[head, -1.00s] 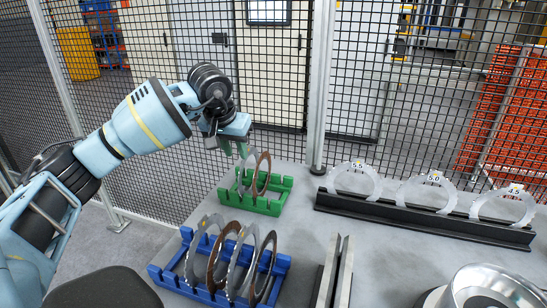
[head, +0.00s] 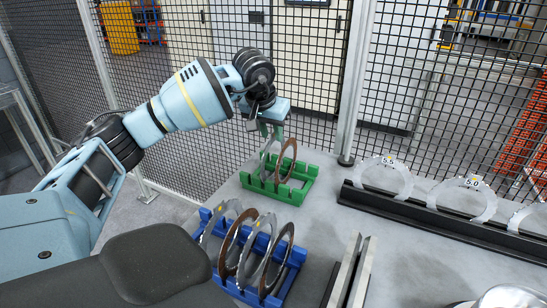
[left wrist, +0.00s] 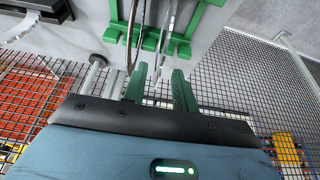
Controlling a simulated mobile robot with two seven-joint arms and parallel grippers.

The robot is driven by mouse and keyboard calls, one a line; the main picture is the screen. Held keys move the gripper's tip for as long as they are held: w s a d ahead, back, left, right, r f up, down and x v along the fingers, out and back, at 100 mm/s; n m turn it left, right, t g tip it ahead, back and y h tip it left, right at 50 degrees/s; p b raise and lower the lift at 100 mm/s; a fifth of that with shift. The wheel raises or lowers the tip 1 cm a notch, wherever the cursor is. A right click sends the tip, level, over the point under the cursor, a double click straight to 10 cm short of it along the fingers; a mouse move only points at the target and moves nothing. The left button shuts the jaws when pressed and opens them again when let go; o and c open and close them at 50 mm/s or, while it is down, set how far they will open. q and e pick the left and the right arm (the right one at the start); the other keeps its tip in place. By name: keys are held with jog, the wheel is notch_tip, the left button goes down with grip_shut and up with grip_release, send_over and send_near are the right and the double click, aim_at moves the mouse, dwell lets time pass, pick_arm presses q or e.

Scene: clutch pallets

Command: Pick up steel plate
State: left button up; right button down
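The green rack (head: 285,190) holds a grey steel plate (head: 268,163) and a brown plate (head: 288,160), both upright. My left gripper (head: 271,132) is just above the top of the steel plate. In the left wrist view its green fingers (left wrist: 158,80) are apart, with the edge of the steel plate (left wrist: 165,42) in or near the gap. I cannot see clear contact. The brown plate (left wrist: 133,25) shows beside it, left of the gap. My right gripper is not in view.
A blue rack (head: 270,262) with several grey and brown plates stands nearer me. A black rail (head: 430,212) with labelled plates lies at right. A metal bar fixture (head: 348,275) stands at front. A mesh fence with a post (head: 353,90) is close behind the green rack.

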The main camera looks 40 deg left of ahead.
pick_arm(q)
jog(key=x, duration=0.4)
jog(key=shift+w+f, duration=0.2)
jog(key=shift+f, duration=0.15)
jog(key=shift+c, duration=0.5)
grip_shut()
